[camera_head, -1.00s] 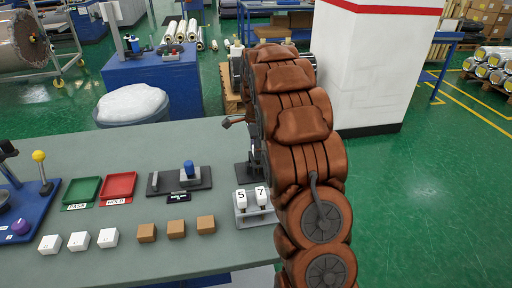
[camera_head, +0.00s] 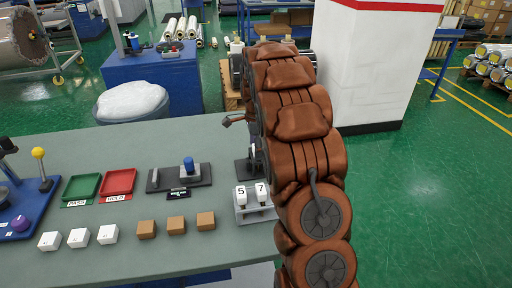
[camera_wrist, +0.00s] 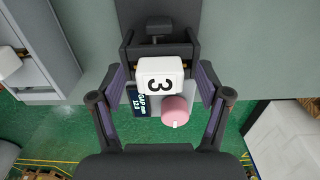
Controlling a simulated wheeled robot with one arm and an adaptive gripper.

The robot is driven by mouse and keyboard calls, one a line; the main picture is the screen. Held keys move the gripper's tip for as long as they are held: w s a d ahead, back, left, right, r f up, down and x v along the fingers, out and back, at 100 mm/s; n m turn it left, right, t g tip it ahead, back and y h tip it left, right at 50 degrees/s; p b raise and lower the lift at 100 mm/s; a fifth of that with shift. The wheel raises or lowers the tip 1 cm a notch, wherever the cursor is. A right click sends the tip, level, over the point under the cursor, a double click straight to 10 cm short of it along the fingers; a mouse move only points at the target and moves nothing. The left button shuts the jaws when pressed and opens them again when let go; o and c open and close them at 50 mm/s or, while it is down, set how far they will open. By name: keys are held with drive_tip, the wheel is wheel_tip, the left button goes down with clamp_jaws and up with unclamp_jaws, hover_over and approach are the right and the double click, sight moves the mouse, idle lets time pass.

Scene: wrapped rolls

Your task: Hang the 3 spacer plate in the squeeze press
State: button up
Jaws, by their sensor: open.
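A white block marked 3 (camera_wrist: 160,75), the head of the 3 spacer plate, sits at the dark squeeze press (camera_wrist: 158,45) in the wrist view. The plate's body below the head is hidden. My gripper (camera_wrist: 161,78) is open, with one finger on each side of the block; I cannot tell if either touches it. A pink knob (camera_wrist: 175,109) and a small gap display (camera_wrist: 140,102) show just below the block. In the head view the press (camera_head: 243,172) is largely hidden behind my arm, and my gripper is hidden there.
A grey rack (camera_head: 254,213) holds white heads marked 5 and 7 beside my arm. Green (camera_head: 82,187) and red (camera_head: 118,183) trays, a dark fixture with a blue knob (camera_head: 188,165), and white and brown blocks stand on the table. The table's right edge is close to my arm.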

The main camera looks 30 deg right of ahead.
drive_tip(key=shift+r, duration=0.15)
wheel_tip(320, 180, up, 12)
idle(0.6)
idle(0.3)
